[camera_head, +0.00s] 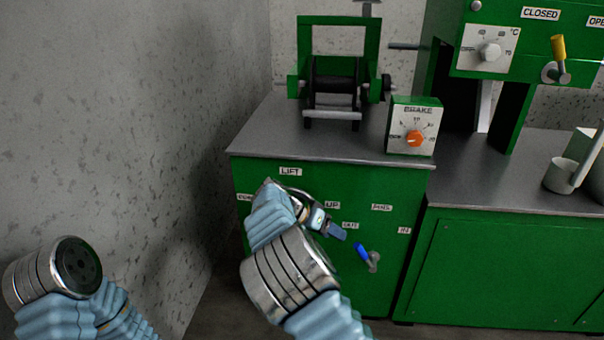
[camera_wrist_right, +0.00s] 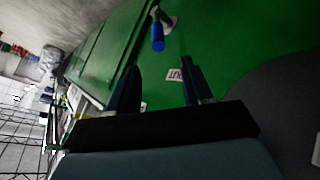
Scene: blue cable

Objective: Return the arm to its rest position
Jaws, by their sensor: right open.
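My right arm (camera_head: 290,275) reaches up from the bottom of the head view, in front of the green cabinet. My right gripper (camera_head: 338,231) is in front of the cabinet's labelled face. Its two dark fingers (camera_wrist_right: 160,85) stand apart and hold nothing in the right wrist view. A blue-handled lever (camera_head: 362,251) on the cabinet face is just to the right of and below the fingertips, with a visible gap. It also shows ahead of the fingers in the right wrist view (camera_wrist_right: 158,36). My left arm (camera_head: 52,275) is at the lower left; its gripper is not seen.
The green cabinet (camera_head: 270,195) has a grey top carrying a green winch frame (camera_head: 340,30) and a brake box (camera_head: 413,127) with an orange knob. A second bench (camera_head: 510,260) stands at right. A speckled wall (camera_head: 110,110) is at left.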

